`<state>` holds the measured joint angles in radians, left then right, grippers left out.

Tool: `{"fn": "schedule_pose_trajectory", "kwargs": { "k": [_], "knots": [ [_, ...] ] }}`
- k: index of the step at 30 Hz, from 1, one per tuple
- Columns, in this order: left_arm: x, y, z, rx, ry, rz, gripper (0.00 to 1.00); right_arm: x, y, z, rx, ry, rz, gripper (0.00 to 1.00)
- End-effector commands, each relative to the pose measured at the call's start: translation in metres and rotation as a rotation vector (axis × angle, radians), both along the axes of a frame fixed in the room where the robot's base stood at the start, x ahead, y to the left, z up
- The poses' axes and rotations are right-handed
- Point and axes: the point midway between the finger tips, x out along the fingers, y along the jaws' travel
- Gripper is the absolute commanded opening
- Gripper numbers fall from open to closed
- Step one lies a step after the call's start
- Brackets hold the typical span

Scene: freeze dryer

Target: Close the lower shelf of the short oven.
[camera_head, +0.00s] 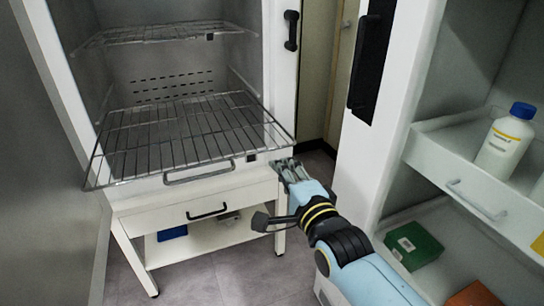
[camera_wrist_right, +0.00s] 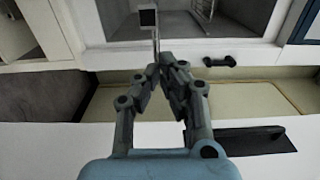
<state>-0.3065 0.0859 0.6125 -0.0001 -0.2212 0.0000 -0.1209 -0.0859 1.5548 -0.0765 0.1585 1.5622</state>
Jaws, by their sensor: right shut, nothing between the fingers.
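The lower shelf (camera_head: 190,135) is a wire rack that sticks out of the front of the short white oven (camera_head: 284,75). Its handle (camera_head: 199,172) hangs at its front edge. My right gripper (camera_head: 285,164) is shut and empty beside the rack's front right corner; I cannot tell whether it touches. In the right wrist view the shut fingertips (camera_wrist_right: 165,68) are just below a thin upright metal bar, probably the shelf's edge. The upper shelf (camera_head: 165,34) is inside the oven. My left gripper is out of view.
The oven stands on a white table with a drawer (camera_head: 200,210). At right, a white cabinet (camera_head: 375,130) holds an open drawer with a blue-capped bottle (camera_head: 505,138), and a green box (camera_head: 414,246) below. A grey wall (camera_head: 45,200) is at left. Bare floor lies between.

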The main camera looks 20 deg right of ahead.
Motion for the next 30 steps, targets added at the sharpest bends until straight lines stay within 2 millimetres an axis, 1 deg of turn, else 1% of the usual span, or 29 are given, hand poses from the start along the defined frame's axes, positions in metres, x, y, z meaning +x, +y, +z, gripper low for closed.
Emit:
{"fn": "schedule_pose_trajectory", "kwargs": {
  "k": [1, 3, 6, 9, 14, 25, 28, 30],
  "knots": [
    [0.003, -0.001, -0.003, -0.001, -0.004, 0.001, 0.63, 0.011, 0.000, -0.001, 0.000, -0.001, 0.000, 0.00],
    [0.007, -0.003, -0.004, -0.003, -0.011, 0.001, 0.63, 0.024, 0.000, -0.001, 0.000, 0.000, 0.000, 0.00],
    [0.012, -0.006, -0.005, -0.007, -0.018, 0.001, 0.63, 0.040, 0.000, 0.000, 0.000, 0.000, 0.000, 0.00],
    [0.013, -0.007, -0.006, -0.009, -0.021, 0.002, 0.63, 0.050, 0.000, 0.000, -0.001, 0.000, 0.000, 0.00],
    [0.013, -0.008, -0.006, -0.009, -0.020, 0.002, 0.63, 0.058, 0.000, 0.000, 0.000, 0.001, 0.000, 0.00],
    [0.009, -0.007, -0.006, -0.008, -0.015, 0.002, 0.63, 0.059, -0.001, 0.000, -0.001, 0.001, 0.000, 0.00],
    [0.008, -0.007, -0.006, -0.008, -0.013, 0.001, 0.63, 0.062, -0.004, 0.000, -0.002, 0.001, 0.000, 0.00],
    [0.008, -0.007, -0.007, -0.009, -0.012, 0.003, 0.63, 0.068, -0.010, 0.000, -0.004, 0.000, 0.000, 0.00]
  ]
}}
